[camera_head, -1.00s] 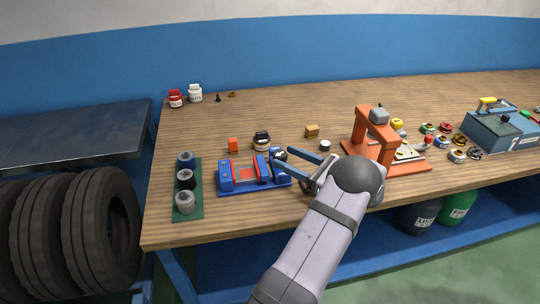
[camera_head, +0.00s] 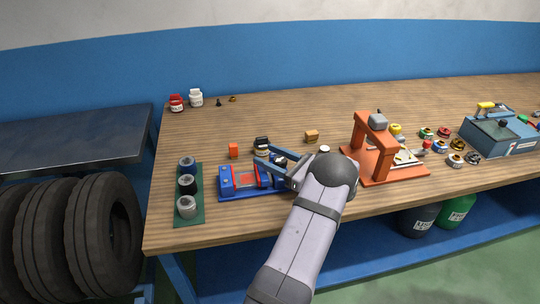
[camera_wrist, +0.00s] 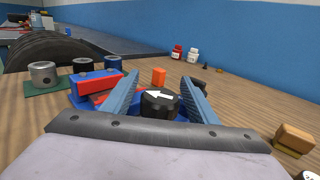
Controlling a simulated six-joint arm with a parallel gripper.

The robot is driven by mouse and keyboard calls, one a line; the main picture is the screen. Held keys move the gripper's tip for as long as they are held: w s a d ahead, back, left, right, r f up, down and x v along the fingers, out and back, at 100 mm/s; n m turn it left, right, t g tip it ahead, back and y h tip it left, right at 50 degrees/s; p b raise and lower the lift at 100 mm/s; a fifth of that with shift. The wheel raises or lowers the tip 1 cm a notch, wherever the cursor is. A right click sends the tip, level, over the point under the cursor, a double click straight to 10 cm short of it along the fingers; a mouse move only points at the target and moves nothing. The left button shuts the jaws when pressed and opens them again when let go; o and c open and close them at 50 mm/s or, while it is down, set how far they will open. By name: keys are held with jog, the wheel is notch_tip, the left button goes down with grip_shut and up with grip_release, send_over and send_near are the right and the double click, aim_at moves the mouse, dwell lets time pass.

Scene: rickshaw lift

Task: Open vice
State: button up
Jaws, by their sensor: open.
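The vice is a blue base (camera_head: 243,194) with blue jaws lined in red, and it stands on the bench left of my arm. It also shows in the wrist view, where a red jaw face (camera_wrist: 95,86) is left of my fingers. A black knob with a white arrow (camera_wrist: 159,103) sits at the vice's right end. My gripper (camera_head: 266,158) is open, with its blue fingers on either side of the knob. In the wrist view the fingers (camera_wrist: 160,92) stand apart from the knob's sides. My gripper hides part of the vice's right end in the head view.
An orange press (camera_head: 385,160) stands to the right, and a tan block (camera_head: 311,136) is behind my gripper.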

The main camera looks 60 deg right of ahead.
jog(key=shift+c, duration=0.3)
jog(key=c, duration=1)
jog(key=shift+n+y+b, duration=0.3)
jog(key=shift+y+b, duration=0.15)
jog(key=shift+y, duration=0.05)
jog(key=n+y+b, duration=0.2)
jog(key=y, duration=0.1)
jog(key=shift+a+f, duration=0.2)
jog(key=shift+a, duration=0.15)
jog(key=shift+s+a+r+n+g+y+b, duration=0.15)
jog(key=shift+n+g+y+b, duration=0.1)
jog(key=shift+n+y+b, duration=0.35)
jog(key=shift+w+a+f+n+g+y+b, duration=0.15)
jog(key=shift+n+g+y+b, duration=0.25)
jog(key=shift+y, duration=0.4)
jog(key=shift+s+a+r+n+g+y+b, duration=0.1)
jog(key=shift+s+a+n+g+y+b, duration=0.1)
jog(key=shift+n+y+b, duration=0.35)
jog(key=shift+a+r+n+g+y+b, duration=0.15)
jog(key=shift+n+g+y+b, duration=0.15)
jog(key=shift+y, duration=0.45)
jog(key=o, duration=1.1)
jog(key=shift+c, duration=0.2)
